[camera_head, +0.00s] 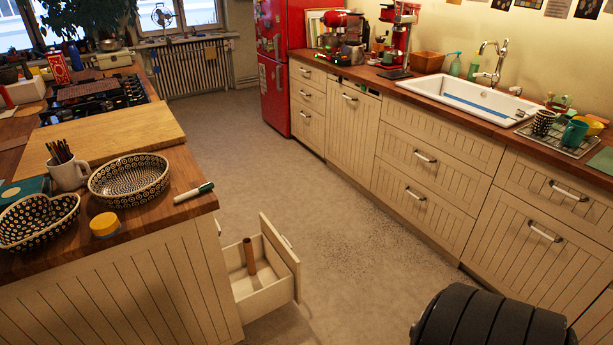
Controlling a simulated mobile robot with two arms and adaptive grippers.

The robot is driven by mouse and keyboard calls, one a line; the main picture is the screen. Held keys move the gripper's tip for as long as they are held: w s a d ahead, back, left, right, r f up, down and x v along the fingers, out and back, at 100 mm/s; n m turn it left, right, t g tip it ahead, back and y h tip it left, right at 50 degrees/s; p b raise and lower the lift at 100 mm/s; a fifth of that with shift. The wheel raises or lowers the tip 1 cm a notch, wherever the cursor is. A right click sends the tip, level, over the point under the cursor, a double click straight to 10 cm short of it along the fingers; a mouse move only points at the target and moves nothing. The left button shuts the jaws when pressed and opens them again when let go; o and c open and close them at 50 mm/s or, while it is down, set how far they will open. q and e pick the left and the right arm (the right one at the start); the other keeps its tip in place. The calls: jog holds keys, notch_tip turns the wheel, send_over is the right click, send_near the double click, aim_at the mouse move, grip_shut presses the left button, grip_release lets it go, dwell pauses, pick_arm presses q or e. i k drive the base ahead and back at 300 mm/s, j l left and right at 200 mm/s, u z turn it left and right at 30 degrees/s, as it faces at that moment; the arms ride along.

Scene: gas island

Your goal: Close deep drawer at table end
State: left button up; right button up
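The deep drawer (281,262) stands pulled out from the end of the wooden-topped island (158,215), low on its right side. Its front is cream panelling, with part of a handle showing on the outer face. A brown upright cylinder (249,256) stands inside it, and the rest of the visible drawer floor looks bare. Neither my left gripper nor my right gripper shows in the view. A dark ribbed rounded part at the bottom right looks like part of my arm, apart from the drawer in the picture.
The grey floor (335,240) between the island and the sink counter (455,105) is clear. Closed cream cabinets (420,175) line the right. A patterned bowl (130,180), a mug (67,174) and a green-capped marker (194,193) lie near the island's edge. A red fridge (275,70) stands at the back.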

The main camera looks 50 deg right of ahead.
aim_at(277, 282)
jog(key=k+l, duration=0.1)
jog(key=l, duration=1.85)
jog(key=k+l, duration=0.15)
jog(key=l, duration=0.85)
